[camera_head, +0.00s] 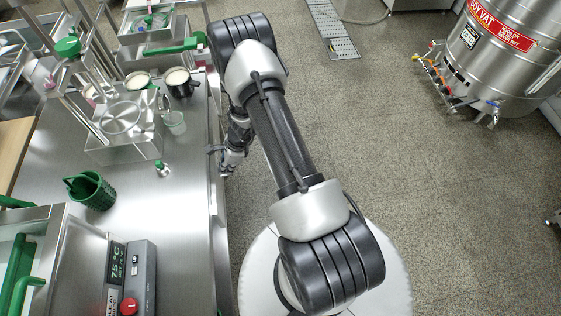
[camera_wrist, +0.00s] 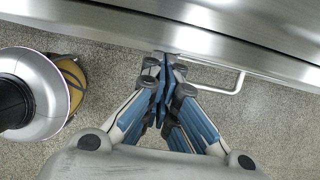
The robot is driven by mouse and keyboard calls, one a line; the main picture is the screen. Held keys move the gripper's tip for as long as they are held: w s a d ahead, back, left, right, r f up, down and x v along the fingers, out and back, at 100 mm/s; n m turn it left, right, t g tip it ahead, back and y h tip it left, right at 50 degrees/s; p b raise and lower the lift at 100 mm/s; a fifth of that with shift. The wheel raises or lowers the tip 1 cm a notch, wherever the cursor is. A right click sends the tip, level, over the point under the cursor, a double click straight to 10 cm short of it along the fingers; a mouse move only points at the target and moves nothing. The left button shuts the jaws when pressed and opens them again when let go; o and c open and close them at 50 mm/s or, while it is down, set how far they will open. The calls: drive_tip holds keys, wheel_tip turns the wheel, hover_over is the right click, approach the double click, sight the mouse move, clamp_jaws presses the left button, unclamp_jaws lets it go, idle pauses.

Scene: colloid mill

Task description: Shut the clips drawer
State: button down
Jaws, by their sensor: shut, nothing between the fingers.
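In the wrist view a steel front runs across the top, with a pale bar handle (camera_wrist: 228,88) sticking out from it. No label shows, so I cannot tell whether this is the clips drawer or how far it stands open. My gripper (camera_wrist: 168,62) is shut and empty, its blue-padded fingers together just left of the handle and close to the steel front. I cannot tell whether the fingertips touch it. In the head view my gripper (camera_head: 228,168) is beside the right edge of the steel counter (camera_head: 180,215); the handle is hidden there.
A green basket (camera_head: 91,190), a small green-capped bottle (camera_head: 162,169) and a control box with a red knob (camera_head: 138,285) stand on the counter. A steel soy vat (camera_head: 500,50) stands at the upper right. The speckled floor (camera_head: 430,200) between is clear.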

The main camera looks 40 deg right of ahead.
drive_tip(key=shift+w+a, duration=0.45)
drive_tip(key=shift+a, duration=0.15)
drive_tip(key=shift+w+a, duration=0.4)
drive_tip(key=shift+a, duration=0.2)
drive_tip(key=s+d+r+p, duration=0.3)
drive_tip(key=d+r, duration=0.3)
drive_tip(key=r, duration=0.3)
drive_tip(key=shift+s+d+r, duration=0.15)
drive_tip(key=shift+s+d, duration=0.15)
drive_tip(key=shift+s, duration=0.4)
